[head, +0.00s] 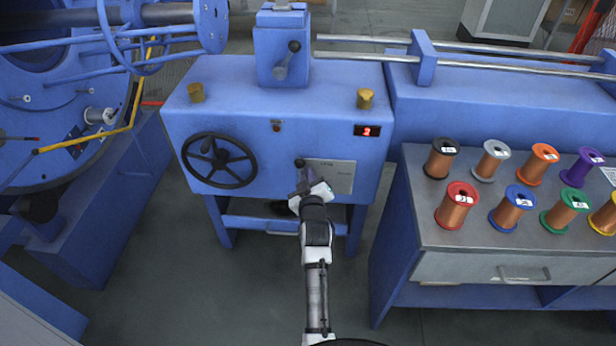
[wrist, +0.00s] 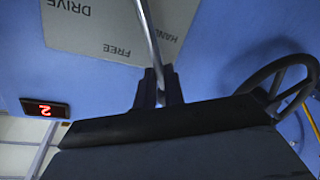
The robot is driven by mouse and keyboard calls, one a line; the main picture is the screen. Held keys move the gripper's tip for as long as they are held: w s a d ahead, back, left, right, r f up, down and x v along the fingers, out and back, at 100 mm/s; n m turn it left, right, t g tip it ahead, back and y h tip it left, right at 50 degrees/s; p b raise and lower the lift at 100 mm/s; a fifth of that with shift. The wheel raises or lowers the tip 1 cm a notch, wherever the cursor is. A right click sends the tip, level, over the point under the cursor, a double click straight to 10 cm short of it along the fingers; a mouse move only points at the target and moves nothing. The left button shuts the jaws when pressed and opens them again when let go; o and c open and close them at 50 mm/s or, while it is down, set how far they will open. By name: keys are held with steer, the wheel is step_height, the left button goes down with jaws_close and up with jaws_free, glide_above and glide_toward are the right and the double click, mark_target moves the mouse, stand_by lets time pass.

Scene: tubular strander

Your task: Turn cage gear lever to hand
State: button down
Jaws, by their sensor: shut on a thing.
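The cage gear lever shows in the head view as a dark knob (head: 299,162) on the front of the blue gearbox (head: 270,100), at the left edge of a grey label plate (head: 338,176). In the wrist view the lever is a bare metal rod (wrist: 150,38) crossing the plate (wrist: 90,32), which is turned around and reads DRIVE, FREE and a partly cut-off HAND. The rod passes between FREE and HAND. My gripper (head: 304,184) is at the lever, and its fingers (wrist: 157,88) are shut on the rod. The lever's pivot is out of the wrist view.
A black handwheel (head: 218,160) stands left of the lever, with its rim also near my gripper's side in the wrist view (wrist: 284,80). A red-digit display (head: 367,130) is at upper right. A bench with several wire spools (head: 457,207) stands right. Floor between is clear.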

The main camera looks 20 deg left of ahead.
steer(key=shift+a, duration=0.25)
steer(key=shift+n, duration=0.3)
steer(key=c, duration=1.5)
jaws_free()
steer(key=shift+f, duration=0.1)
steer(key=shift+s, duration=0.1)
